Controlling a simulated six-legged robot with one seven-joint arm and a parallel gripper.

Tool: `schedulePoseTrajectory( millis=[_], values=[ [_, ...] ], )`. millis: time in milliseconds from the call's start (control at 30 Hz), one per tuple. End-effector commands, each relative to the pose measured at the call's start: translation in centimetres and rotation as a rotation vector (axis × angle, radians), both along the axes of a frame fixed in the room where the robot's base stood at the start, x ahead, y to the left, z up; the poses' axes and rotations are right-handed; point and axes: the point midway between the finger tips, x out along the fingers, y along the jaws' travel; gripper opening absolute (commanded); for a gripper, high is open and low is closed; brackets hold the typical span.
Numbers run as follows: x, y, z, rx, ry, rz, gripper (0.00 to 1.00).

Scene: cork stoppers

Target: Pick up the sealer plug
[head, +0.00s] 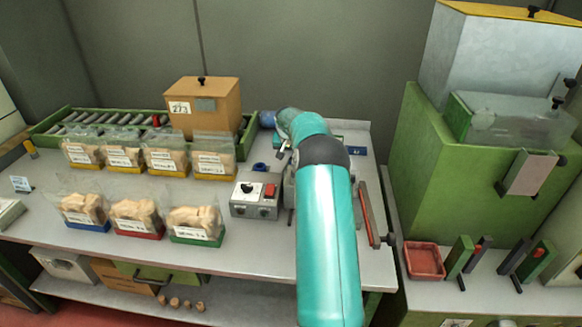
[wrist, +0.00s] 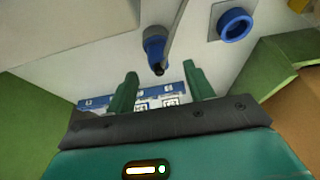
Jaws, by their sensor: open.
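In the wrist view, a blue plug-like piece (wrist: 154,40) with a dark tip lies just beyond my fingertips, roughly in line with the gap between them. I take it for the sealer plug; a grey strip runs up beside it. My gripper (wrist: 160,82) is open, its two green fingers apart with nothing held between them. A blue ring-shaped fitting (wrist: 236,25) is on the pale surface to the upper right. In the head view my teal arm reaches over the bench and hides the gripper and the plug-like piece.
A grey control box (head: 254,199) with a red switch stands left of my arm, a red-handled lever (head: 366,215) right of it. A blue labelled strip (wrist: 150,104) lies behind my fingers. Bagged corks (head: 135,217) stand on the left bench (head: 262,240); a green machine (head: 445,185) stands right.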

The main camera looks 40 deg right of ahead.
Motion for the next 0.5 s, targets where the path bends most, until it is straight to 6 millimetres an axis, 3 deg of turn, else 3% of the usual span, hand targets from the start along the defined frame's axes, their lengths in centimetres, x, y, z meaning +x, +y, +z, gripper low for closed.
schedulePoseTrajectory(
  millis=[267, 500],
  values=[
    [0.7, -0.9, -2.0, 0.000, -0.001, -0.002, 0.53],
    [1.7, -2.2, -4.9, 0.000, -0.002, -0.001, 0.53]
  ],
)
